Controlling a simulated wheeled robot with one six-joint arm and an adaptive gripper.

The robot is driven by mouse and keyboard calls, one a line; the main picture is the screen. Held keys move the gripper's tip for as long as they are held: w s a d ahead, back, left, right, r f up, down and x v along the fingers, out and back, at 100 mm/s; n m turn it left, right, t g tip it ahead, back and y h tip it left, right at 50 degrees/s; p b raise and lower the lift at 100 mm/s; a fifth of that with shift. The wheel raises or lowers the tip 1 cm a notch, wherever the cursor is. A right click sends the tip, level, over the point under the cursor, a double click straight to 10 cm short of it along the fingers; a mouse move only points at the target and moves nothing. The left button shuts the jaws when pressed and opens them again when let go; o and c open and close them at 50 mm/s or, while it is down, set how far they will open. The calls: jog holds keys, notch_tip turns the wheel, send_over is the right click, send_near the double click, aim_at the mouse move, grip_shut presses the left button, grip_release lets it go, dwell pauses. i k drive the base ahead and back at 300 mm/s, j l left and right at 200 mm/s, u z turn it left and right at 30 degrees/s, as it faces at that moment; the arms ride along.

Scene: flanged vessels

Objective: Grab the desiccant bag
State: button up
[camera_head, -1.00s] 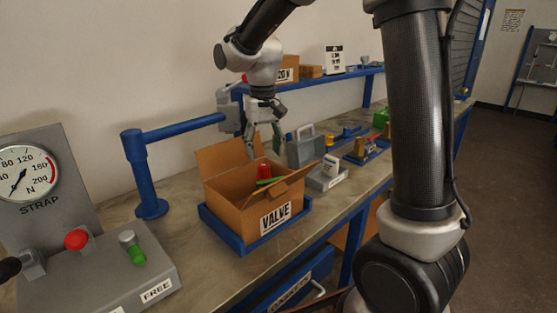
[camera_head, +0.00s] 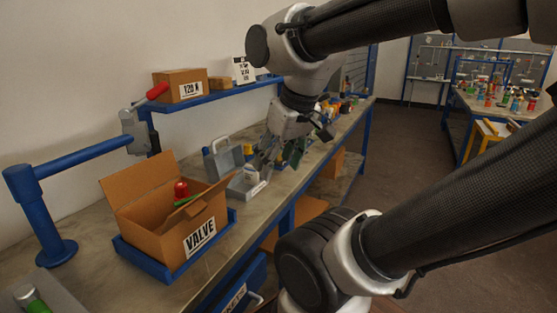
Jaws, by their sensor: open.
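A small white object (camera_head: 251,174), which looks like the desiccant bag, stands in a shallow light-grey tray (camera_head: 238,191) on the bench. It is small and partly covered by my gripper, so I cannot be sure what it is. My gripper (camera_head: 277,160) is open and points down just to the right of the white object, in front of it from this view. I cannot tell whether the fingers touch it. The cardboard box (camera_head: 160,238) marked VALVE is open on a blue tray, with a red and green valve (camera_head: 182,190) inside.
A grey case with a handle (camera_head: 222,158) stands behind the tray. A blue post with an arm and red-handled tool (camera_head: 135,125) rises at left. A blue shelf (camera_head: 215,96) with boxes runs above the bench. Bare bench (camera_head: 88,272) shows at the front left.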

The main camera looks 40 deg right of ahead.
aim_at(252, 176)
jog(key=k+l+u, duration=0.2)
jog(key=l, duration=0.3)
jog(key=k+l+u, duration=0.1)
jog(key=l, duration=0.35)
jog(key=k+l+u, duration=0.1)
jog(key=l, duration=0.3)
jog(key=i+l+u, duration=0.25)
jog(key=l, duration=0.4)
jog(key=i+l+u, duration=0.1)
jog(key=i+l, duration=0.15)
jog(key=l, duration=0.1)
